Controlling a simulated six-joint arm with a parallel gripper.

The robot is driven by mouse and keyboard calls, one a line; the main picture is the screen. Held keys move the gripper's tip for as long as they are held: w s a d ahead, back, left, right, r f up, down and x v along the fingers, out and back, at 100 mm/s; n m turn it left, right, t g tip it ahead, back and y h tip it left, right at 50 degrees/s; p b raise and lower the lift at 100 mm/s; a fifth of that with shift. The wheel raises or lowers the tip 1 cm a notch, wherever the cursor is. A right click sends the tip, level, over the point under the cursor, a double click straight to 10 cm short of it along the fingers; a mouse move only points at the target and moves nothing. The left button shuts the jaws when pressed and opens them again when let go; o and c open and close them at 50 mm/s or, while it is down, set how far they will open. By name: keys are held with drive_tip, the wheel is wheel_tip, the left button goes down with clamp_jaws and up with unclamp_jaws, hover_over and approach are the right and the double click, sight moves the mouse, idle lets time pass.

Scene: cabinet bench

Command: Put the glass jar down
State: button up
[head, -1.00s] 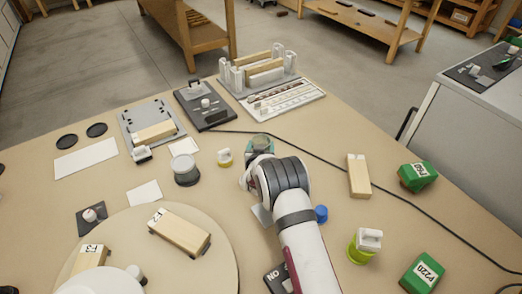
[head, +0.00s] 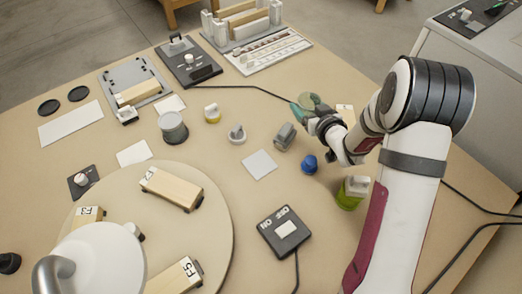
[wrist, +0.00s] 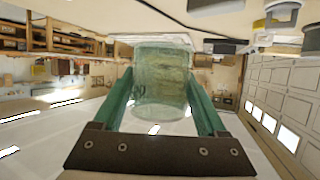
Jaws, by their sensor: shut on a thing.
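The glass jar (head: 314,101) is clear and greenish. In the wrist view the jar (wrist: 160,85) fills the space between the two green fingers. My gripper (head: 308,110) is shut on the jar, out over the back right part of the bench in the head view. The fingers grip the jar from its two sides. The gap between the jar and the bench top is hard to judge. The jar's far side is hidden.
A grey block (head: 285,136), a blue cap (head: 309,164) and a lime-green container (head: 352,194) stand near my arm. A black cable (head: 245,87) runs behind. A white square (head: 260,165) lies flat. A round board (head: 205,235) holds several wooden blocks. A switch box (head: 285,232) stands in front.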

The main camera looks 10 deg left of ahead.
drive_tip(key=s+a+n+g+y, duration=0.15)
drive_tip(key=s+n+y, duration=0.25)
drive_tip(key=s, duration=0.8)
drive_tip(key=shift+g, duration=0.35)
drive_tip(key=a+f, duration=0.2)
drive_tip(key=a, duration=0.1)
drive_tip(key=w+a+f, duration=0.1)
drive_tip(key=a+f, duration=0.1)
drive_tip(key=a, duration=0.1)
drive_tip(key=a+f, duration=0.2)
drive_tip(key=a, duration=0.2)
drive_tip(key=shift+w+f, duration=0.15)
drive_tip(key=shift+f, duration=0.05)
wheel_tip(320, 180, down, 4)
drive_tip(key=shift+a+f, duration=0.1)
drive_tip(key=shift+f, duration=0.1)
drive_tip(key=o, duration=1.4)
drive_tip(key=shift+c, duration=0.2)
drive_tip(key=v, duration=0.7)
drive_tip(key=shift+r, duration=0.25)
